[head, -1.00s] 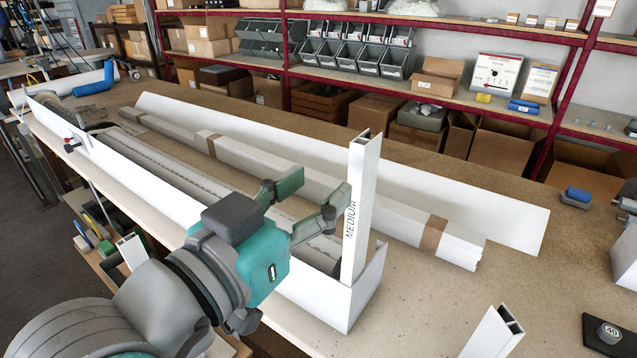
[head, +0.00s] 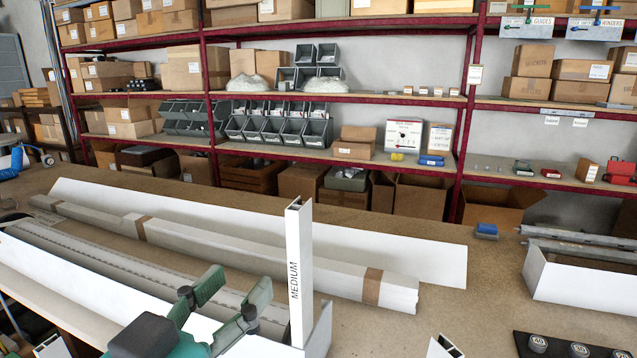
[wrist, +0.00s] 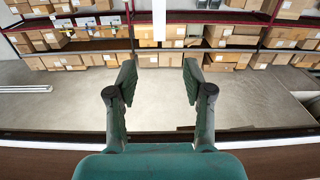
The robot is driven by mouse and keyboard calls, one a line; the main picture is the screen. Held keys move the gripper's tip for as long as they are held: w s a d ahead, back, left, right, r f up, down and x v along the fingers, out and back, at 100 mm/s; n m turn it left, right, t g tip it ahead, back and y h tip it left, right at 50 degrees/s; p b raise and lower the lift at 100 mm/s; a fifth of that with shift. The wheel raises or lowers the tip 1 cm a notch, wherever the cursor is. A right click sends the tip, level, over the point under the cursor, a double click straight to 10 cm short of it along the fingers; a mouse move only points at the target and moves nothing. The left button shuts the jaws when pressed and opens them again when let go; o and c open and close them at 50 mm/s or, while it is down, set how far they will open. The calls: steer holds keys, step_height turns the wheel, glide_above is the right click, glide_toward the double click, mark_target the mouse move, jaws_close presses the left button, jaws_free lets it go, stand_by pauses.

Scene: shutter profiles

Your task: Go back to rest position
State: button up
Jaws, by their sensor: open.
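My gripper (head: 236,291) is open, low in the head view, with its two green fingers spread apart. A white upright profile (head: 299,235) marked MEDIUM stands just right of the fingers, at the near right end of a long white box (head: 318,338). No profile is visibly between the fingers, and I cannot tell from the head view how close the nearer finger is to it. The wrist view also shows my gripper (wrist: 160,82) with open fingers and no held object between them. A white strip at the top of that view cannot be identified.
A wrapped bundle of long white profiles (head: 250,250) and a long white panel (head: 400,245) lie on the bench behind. Another profile end (head: 443,347) stands at the front right. A dark plate with numbered knobs (head: 575,347) lies further right. Red-framed shelves (head: 330,102) line the back.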

steer(key=w+d+f+n+y, duration=0.1)
steer(key=d+f+n+y, duration=0.15)
steer(key=f, duration=0.65)
steer(key=w+d+f+n+y, duration=0.2)
steer(key=d+f+n, duration=0.2)
steer(key=f, duration=0.5)
steer(key=w+d+f+n+y, duration=0.1)
steer(key=d+f+n+y, duration=0.15)
steer(key=f, duration=0.65)
steer(key=s+d+f+n+g+y, duration=0.1)
steer(key=s+d+f+n, duration=0.1)
steer(key=s+d+f, duration=0.85)
steer(key=s+d+f+m+h, duration=0.1)
steer(key=s+d+m, duration=0.2)
steer(key=s, duration=0.8)
steer(key=s+d+f+m+g+h, duration=0.1)
steer(key=s+d+m, duration=0.3)
steer(key=s, duration=0.7)
steer(key=shift+s+d+f, duration=0.4)
steer(key=shift+d+f, duration=0.05)
steer(key=shift+d, duration=0.1)
